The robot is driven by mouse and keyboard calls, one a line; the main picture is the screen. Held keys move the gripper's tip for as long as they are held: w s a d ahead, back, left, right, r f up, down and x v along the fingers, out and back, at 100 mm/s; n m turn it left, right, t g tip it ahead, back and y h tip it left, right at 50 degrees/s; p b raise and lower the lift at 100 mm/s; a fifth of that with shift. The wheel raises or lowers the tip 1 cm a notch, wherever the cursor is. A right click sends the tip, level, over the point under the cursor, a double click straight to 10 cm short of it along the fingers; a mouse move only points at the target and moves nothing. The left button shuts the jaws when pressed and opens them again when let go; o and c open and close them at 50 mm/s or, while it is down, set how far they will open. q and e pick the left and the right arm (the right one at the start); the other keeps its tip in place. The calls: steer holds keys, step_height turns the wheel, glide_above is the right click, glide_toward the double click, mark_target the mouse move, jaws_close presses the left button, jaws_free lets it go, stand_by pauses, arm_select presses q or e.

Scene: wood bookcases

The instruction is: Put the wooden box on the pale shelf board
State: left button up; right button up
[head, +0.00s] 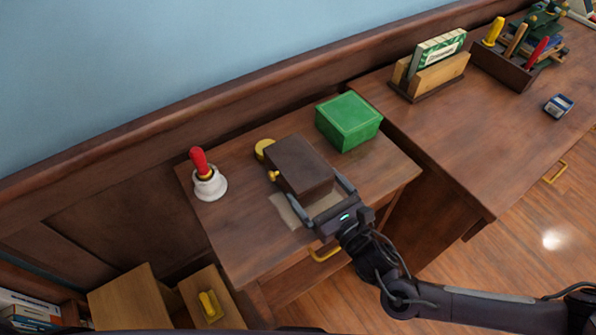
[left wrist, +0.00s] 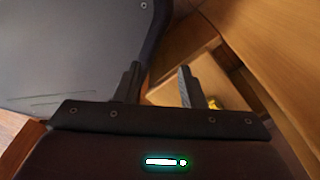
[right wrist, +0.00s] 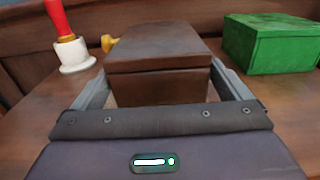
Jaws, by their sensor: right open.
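The dark brown wooden box (head: 304,163) sits on the brown desk beside a green box. It fills the middle of the right wrist view (right wrist: 158,50). My right gripper (head: 313,184) is open at the near end of the box, one finger along each side; contact is not clear. A pale flat patch (head: 283,208) lies on the desk by the box, partly hidden by the gripper. Light wood boards (head: 125,296) show at lower left; I cannot tell which is the pale shelf board. My left gripper (left wrist: 158,80) is open and empty in the left wrist view.
The green box (head: 348,121) stands right of the wooden box, and a red-handled bell (head: 207,176) stands left. A yellow object (head: 209,306) lies on a light wood surface at lower left. A higher desk (head: 430,125) at right carries a file holder (head: 431,75) and a tool tray (head: 498,68).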

mark_target(304, 174)
steer(key=x, duration=0.5)
steer(key=shift+w+a+f+p, duration=0.1)
steer(key=shift+w+a+p, duration=0.1)
steer(key=shift+p, duration=0.15)
steer(key=shift+s, duration=0.15)
steer(key=c, duration=0.9)
steer(key=shift+c, duration=1.1)
steer(key=shift+r, duration=0.25)
